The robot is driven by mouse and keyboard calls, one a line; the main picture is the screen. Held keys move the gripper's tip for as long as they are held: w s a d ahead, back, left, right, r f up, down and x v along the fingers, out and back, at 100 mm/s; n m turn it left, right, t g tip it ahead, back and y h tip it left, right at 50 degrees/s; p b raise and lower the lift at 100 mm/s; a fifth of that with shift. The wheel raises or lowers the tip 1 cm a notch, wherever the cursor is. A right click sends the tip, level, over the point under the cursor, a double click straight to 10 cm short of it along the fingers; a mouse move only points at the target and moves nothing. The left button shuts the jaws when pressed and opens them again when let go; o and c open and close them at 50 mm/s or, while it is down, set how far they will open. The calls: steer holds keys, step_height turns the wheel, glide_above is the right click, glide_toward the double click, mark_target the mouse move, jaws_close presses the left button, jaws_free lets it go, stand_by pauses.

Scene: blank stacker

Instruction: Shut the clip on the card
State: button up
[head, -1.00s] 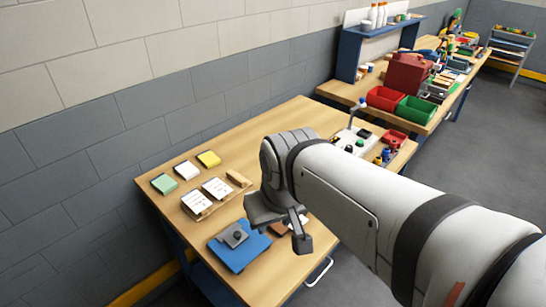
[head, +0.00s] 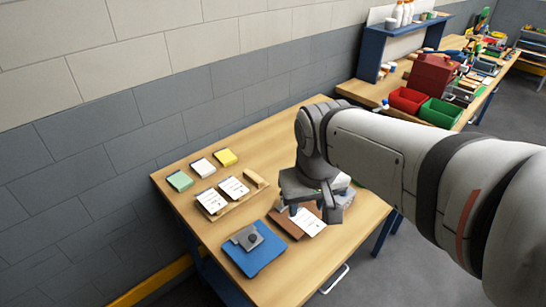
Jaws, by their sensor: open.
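A brown board (head: 288,222) lies on the wooden table at the front right, with a white printed card (head: 308,223) on it. My gripper (head: 314,209) is open and empty, above the far end of this board. It hides that end, so I cannot see a clip there or whether the gripper touches anything. Left of it lies a blue board (head: 254,261) with a grey metal piece and dark knob (head: 249,238) on top.
Two white printed cards (head: 234,187) rest in a wooden holder (head: 254,179). Green (head: 180,181), white (head: 203,167) and yellow (head: 226,158) pads lie behind it. Red (head: 408,100) and green (head: 440,112) bins stand on the far bench.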

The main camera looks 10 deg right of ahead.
steer(key=w+f+n+g+h, duration=0.1)
steer(key=w+f+n+g, duration=0.2)
steer(key=w, duration=1.3)
steer(key=w+a+f+n+g+h+b, duration=0.1)
steer(key=w+a+f+n+g, duration=0.15)
steer(key=w+f, duration=0.8)
steer(key=shift+n+g, duration=0.25)
steer(key=shift+g, duration=0.1)
steer(key=shift+d+p+x, duration=0.2)
steer(key=shift+p+x, duration=0.05)
steer(key=shift+x, duration=1.45)
steer(key=shift+d+p+x, duration=0.2)
steer(key=shift+x, duration=1.5)
steer(key=shift+w, duration=0.1)
